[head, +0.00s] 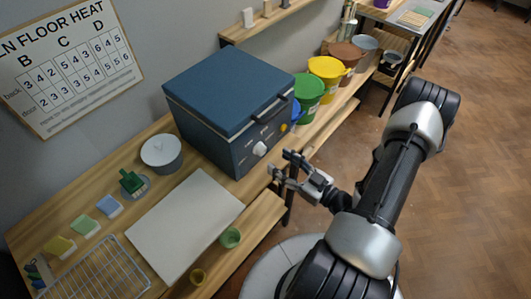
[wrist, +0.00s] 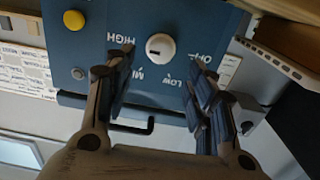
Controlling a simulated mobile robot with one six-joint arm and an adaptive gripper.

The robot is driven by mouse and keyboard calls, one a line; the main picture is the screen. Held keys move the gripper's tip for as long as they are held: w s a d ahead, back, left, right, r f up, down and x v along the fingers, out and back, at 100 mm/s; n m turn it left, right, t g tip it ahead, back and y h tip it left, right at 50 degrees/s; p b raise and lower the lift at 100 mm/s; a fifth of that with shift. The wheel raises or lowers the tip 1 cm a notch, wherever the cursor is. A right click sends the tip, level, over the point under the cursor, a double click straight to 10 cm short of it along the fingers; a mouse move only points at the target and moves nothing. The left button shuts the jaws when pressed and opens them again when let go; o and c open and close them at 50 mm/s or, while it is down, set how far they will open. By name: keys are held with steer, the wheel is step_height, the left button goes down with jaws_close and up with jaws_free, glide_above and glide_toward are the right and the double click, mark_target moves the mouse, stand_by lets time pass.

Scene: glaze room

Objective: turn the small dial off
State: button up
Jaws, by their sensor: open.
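The small dial (head: 260,149) is a round white knob on the front of a blue box-shaped kiln (head: 232,100). In the wrist view the dial (wrist: 160,46) shows upside down among printed labels: HIGH at left, a partly covered MED-like word, LOW and OFF at right. A small dark mark shows on the dial's face towards the lower left, on the side of the partly covered word. My gripper (head: 279,163) is open and empty just in front of the panel. In the wrist view its fingers (wrist: 160,70) stand either side of the dial, apart from it.
A yellow button (wrist: 74,19) and a small grey round part (wrist: 78,73) are on the same panel. A dark handle (head: 275,116) juts from the kiln's front. Coloured buckets (head: 327,78) stand beyond it; a pale board (head: 185,220) lies nearer. Floor at right is clear.

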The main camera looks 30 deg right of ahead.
mark_target(264, 150)
steer(key=b+x, duration=0.1)
steer(key=x, duration=0.6)
steer(key=shift+s, duration=0.1)
steer(key=shift+c, duration=0.2)
steer(key=shift+d, duration=0.1)
steer(key=c, duration=1)
